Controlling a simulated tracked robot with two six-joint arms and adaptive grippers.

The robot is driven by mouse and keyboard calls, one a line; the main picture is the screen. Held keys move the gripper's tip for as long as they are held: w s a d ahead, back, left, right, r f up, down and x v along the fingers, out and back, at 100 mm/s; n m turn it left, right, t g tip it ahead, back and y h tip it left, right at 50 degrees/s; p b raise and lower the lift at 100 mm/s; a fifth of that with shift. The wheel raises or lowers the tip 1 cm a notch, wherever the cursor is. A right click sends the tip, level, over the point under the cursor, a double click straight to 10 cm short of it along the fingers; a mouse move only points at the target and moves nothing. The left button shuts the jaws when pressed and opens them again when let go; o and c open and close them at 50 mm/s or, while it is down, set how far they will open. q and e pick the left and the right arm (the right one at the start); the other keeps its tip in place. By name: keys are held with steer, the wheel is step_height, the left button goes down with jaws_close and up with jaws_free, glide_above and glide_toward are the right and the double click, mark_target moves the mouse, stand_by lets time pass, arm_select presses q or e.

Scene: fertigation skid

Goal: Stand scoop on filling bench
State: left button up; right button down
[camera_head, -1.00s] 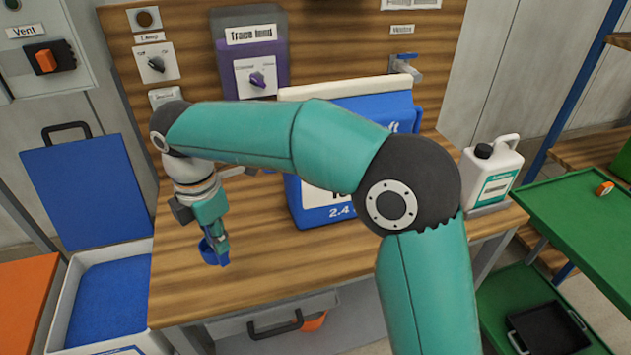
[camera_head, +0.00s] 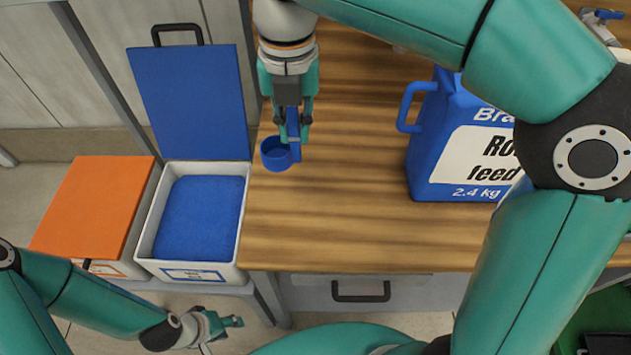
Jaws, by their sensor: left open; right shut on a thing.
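The blue scoop (camera_head: 275,155) is in my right gripper (camera_head: 290,125), which is shut on its handle. The scoop's cup hangs over the left part of the wooden filling bench (camera_head: 350,220), close to its left edge. I cannot tell whether the cup touches the bench top. My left gripper (camera_head: 232,322) is open and empty, low at the left, in front of and below the bench.
A white bin (camera_head: 150,225) of blue granules stands left of the bench, its blue lid raised. An orange-lidded bin (camera_head: 95,205) is beside it. A blue feed jug (camera_head: 425,155) stands on the bench to the right. The bench between scoop and jug is clear.

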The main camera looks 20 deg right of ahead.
mark_target(296, 153)
step_height(296, 153, down, 18)
steer(key=shift+f+b, duration=0.1)
steer(key=shift+b, duration=0.6)
steer(key=c, duration=1.6)
jaws_free()
steer(key=o, duration=0.5)
steer(key=shift+c, duration=0.2)
step_height(296, 153, up, 12)
steer(key=shift+r+p, duration=0.1)
steer(key=shift+p, duration=0.35)
